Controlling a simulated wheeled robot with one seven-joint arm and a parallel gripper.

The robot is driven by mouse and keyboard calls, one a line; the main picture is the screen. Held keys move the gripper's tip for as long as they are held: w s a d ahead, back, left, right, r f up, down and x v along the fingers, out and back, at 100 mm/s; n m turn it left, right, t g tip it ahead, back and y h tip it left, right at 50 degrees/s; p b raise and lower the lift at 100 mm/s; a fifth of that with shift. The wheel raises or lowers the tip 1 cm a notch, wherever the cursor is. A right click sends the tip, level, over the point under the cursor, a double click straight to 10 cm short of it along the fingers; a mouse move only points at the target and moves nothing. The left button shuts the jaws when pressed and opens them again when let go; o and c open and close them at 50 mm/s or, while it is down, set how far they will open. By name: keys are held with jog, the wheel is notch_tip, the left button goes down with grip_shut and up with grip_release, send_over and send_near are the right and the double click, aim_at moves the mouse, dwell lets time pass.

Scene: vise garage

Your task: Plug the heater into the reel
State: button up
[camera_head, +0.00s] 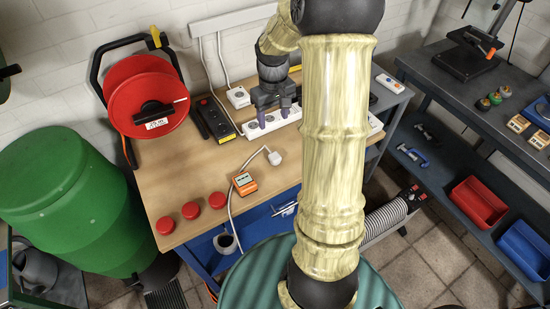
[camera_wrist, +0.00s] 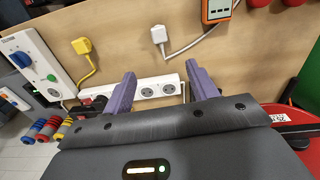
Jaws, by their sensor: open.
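The red cable reel (camera_head: 150,94) stands at the back left of the wooden bench, label facing forward; its edge shows in the wrist view (camera_wrist: 290,115). A white plug (camera_head: 275,158) lies loose on the bench, its pale cord running over the front edge; it also shows in the wrist view (camera_wrist: 158,34). A ribbed pale unit (camera_head: 388,217) on the floor may be the heater. My gripper (camera_head: 276,111) is open and empty, above or beside a white power strip (camera_head: 256,129); its purple fingers (camera_wrist: 163,88) are spread. Contact with the strip is unclear.
A black switch box (camera_head: 214,119) sits between reel and strip. An orange meter (camera_head: 244,183) and several red caps (camera_head: 190,210) lie near the front. A yellow plug (camera_wrist: 82,46) lies on the bench in the wrist view. My arm hides the bench's right part.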

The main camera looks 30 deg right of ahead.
jog(key=shift+f, duration=0.1)
jog(key=p, duration=0.1)
send_over(275, 156)
jog(key=f, duration=1.2)
jog(key=shift+w+a, duration=0.1)
jog(key=shift+w, duration=0.25)
jog(key=shift+s, duration=0.1)
jog(key=shift+f+p, duration=0.3)
jog(key=shift+s+f+p, duration=0.15)
jog(key=shift+f+p, duration=0.15)
jog(key=shift+f, duration=0.9)
jog(key=shift+s+f+p, duration=0.1)
jog(key=shift+f+p, duration=0.15)
jog(key=shift+f, duration=0.9)
jog(key=shift+s, duration=0.1)
